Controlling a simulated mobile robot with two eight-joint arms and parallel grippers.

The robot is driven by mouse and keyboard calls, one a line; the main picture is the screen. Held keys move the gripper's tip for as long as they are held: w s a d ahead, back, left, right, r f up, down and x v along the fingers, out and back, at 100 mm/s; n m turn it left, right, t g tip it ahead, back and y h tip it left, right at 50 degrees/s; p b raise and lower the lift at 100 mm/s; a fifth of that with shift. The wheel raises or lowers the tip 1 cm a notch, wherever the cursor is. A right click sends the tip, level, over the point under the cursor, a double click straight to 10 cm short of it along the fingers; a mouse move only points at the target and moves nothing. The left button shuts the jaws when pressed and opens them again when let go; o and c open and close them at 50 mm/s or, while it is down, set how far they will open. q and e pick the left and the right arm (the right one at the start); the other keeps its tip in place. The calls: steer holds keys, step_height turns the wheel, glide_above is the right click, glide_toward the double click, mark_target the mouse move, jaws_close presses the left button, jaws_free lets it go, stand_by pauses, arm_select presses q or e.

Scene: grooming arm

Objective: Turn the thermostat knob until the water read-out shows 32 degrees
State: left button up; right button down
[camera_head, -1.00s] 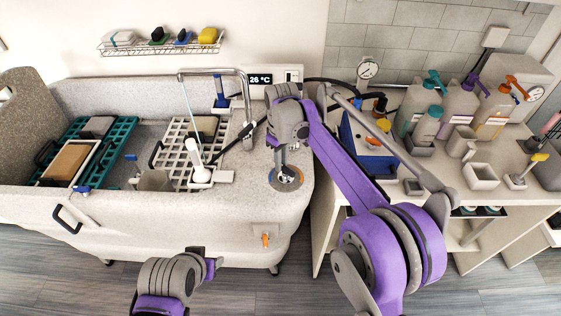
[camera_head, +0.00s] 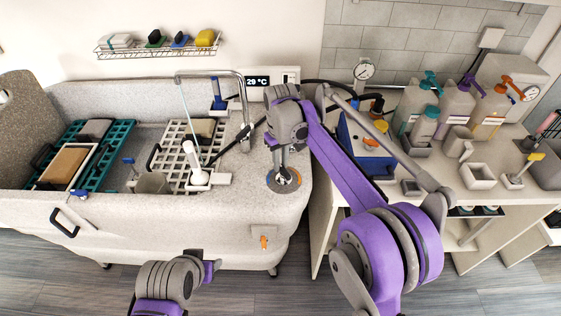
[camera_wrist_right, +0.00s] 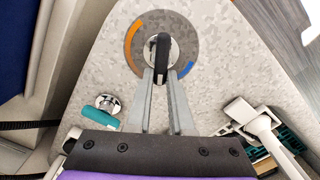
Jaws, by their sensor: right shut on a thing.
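The thermostat knob (camera_wrist_right: 162,48) has a dark lever on a round metal hub, ringed by a grey dial plate (camera_wrist_right: 190,42) with orange and blue arcs. In the head view the dial (camera_head: 284,182) is on the tub's right end ledge. My right gripper (camera_wrist_right: 163,72) is shut on the knob's lever; in the head view my right gripper (camera_head: 284,174) comes down on it from above and hides part of it. The water read-out (camera_head: 258,82) on the back wall shows 29 °C. My left arm shows at the bottom of the head view; its fingertips are not clear.
The grey tub (camera_head: 130,225) has a faucet (camera_head: 245,110), a white shower head (camera_head: 198,176) and racks left of the dial. A blue box (camera_head: 365,150) and several pump bottles stand on the counter at right. An orange-tipped drain tap (camera_head: 264,242) is on the tub front.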

mark_target(281, 166)
steer(key=c, duration=0.8)
jaws_free()
step_height(281, 166, up, 11)
steer(key=shift+p, duration=0.45)
steer(key=shift+f, duration=0.1)
steer(key=s+d+m+t, duration=0.3)
steer(key=s+d, duration=0.8)
steer(key=s, duration=0.1)
steer(key=s+d+f+m+t, duration=0.1)
steer(key=s+d+f, duration=0.2)
steer(key=s+f, duration=0.3)
steer(key=s+d+f+m+t, duration=0.1)
steer(key=s+d+f, duration=0.3)
steer(key=s, duration=0.6)
steer(key=shift+s+d+f+m+t, duration=0.25)
steer(key=shift+s+f+m+t, duration=0.15)
steer(key=shift+f+m, duration=0.45)
